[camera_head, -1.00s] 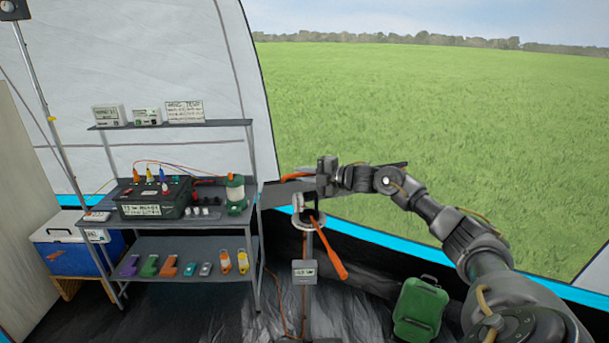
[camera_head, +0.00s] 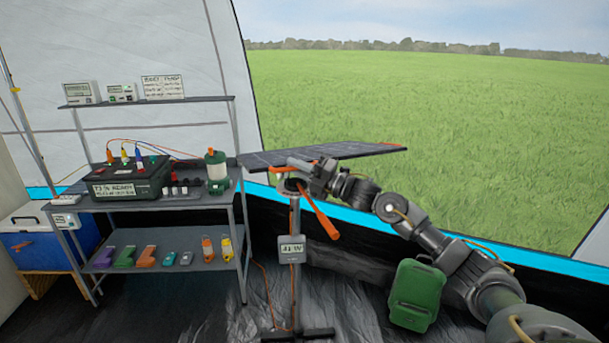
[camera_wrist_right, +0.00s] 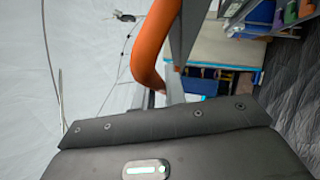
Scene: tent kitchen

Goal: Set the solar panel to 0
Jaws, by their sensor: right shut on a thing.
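The solar panel (camera_head: 350,150) is a dark flat plate on top of a stand, seen nearly edge-on and slightly tilted in the head view. Below it is a round white mount with an orange handle (camera_head: 320,218) slanting down to the right. A small grey display box (camera_head: 291,249) sits on the pole; its reading is too small to be sure of. My right gripper (camera_head: 309,176) is at the mount just under the panel, shut on an orange part. In the right wrist view an orange bar (camera_wrist_right: 153,45) rises from between my fingers. My left gripper is not in view.
A grey shelf rack (camera_head: 150,198) stands left, holding a black power box (camera_head: 130,180), a green lantern (camera_head: 217,170) and several coloured tools. A green canister (camera_head: 416,294) stands on the floor at right, below my arm. A blue cooler (camera_head: 45,240) is at far left.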

